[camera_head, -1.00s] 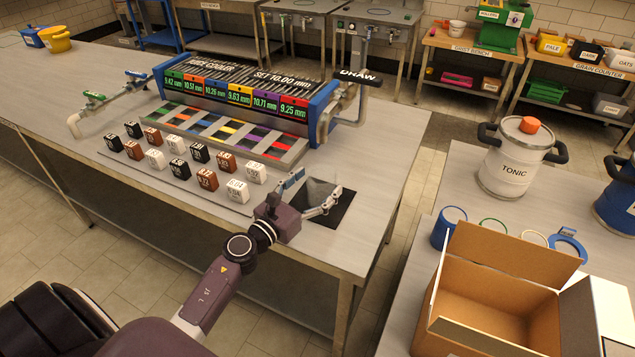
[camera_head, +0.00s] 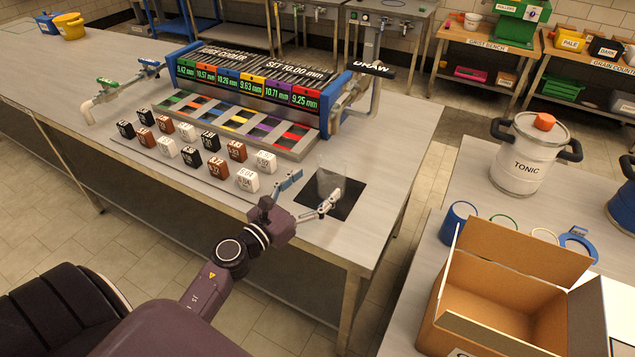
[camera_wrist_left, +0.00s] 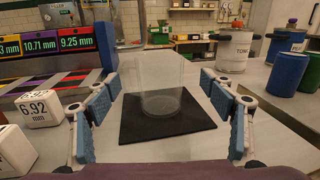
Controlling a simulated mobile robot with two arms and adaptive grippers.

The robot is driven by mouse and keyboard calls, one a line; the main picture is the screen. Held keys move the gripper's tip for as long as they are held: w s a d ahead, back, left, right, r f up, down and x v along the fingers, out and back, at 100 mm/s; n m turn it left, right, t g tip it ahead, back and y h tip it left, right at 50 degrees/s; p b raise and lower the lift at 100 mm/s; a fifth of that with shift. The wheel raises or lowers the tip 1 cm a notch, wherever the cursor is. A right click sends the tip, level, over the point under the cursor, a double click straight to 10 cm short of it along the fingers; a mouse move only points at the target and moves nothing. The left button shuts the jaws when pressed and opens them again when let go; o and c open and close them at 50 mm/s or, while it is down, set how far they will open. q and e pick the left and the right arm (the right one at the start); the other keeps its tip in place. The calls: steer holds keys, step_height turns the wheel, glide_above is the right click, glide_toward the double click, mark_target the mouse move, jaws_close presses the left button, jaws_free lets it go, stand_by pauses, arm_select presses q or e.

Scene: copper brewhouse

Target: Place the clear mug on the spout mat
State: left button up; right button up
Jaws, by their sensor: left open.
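The clear mug (camera_head: 331,178) stands upright on the black spout mat (camera_head: 345,206) at the table's right end, near the draw spout (camera_head: 372,92). In the left wrist view the clear mug (camera_wrist_left: 158,85) stands on the mat (camera_wrist_left: 140,131), straight ahead between the fingers and apart from both. My left gripper (camera_head: 308,193) is open and empty at the mat's near left side, its fingers spread; the left wrist view shows both blue-padded fingers (camera_wrist_left: 160,125) wide apart. My right gripper is not in view.
Several white, black and brown cubes (camera_head: 190,155) stand left of the mat, before the wort cooler (camera_head: 250,85). An open cardboard box (camera_head: 505,290) and a tonic keg (camera_head: 528,155) stand on the right table. The table beside the mat is clear.

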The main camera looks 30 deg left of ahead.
arm_select(q)
steer(key=shift+s+a, duration=0.15)
steer(key=shift+s, duration=0.85)
steer(key=shift+s, duration=0.1)
steer(key=s+a, duration=0.1)
steer(key=s, duration=1)
steer(key=shift+s+a, duration=0.3)
steer(key=shift+s, duration=0.05)
steer(key=shift+f, duration=0.1)
